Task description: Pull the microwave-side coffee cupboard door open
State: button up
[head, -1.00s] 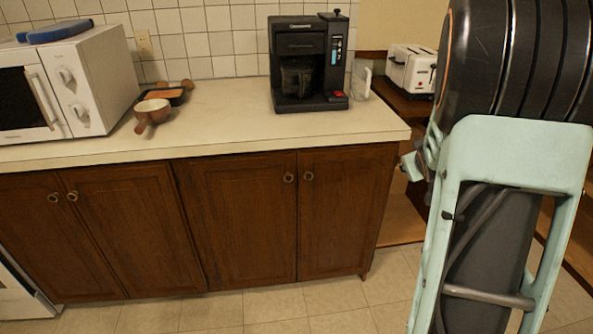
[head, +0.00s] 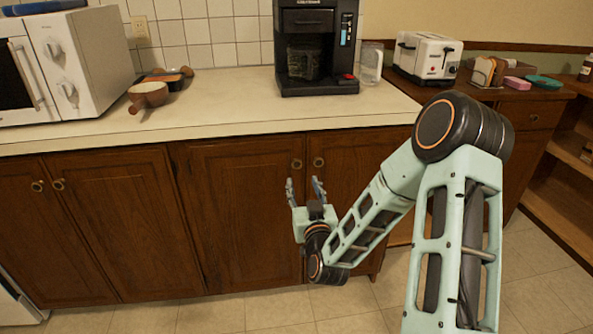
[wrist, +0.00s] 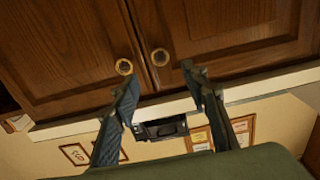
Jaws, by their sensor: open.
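The microwave-side coffee cupboard door (head: 235,215) is dark brown wood and shut, left of its pair under the coffee maker. Its round brass knob (head: 297,164) is near its upper right corner. The wrist view is upside down; there this door (wrist: 235,35) is on the right, with its knob (wrist: 160,57) between my fingers in the picture. My gripper (head: 304,186) is open and empty, fingers pointing up toward the two knobs, just below them in the head view. It also shows in the wrist view (wrist: 159,80). No contact with the knob shows.
The neighbouring right door (head: 345,165) is shut, its knob (head: 319,162) close to the target knob. The pale counter edge (head: 230,131) juts above the doors. The tiled floor is clear.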

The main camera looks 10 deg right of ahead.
aim_at(297, 165)
jog(key=w+b, duration=0.1)
jog(key=w, duration=0.8)
jog(key=shift+w, duration=0.4)
jog(key=shift+c, duration=0.3)
grip_shut()
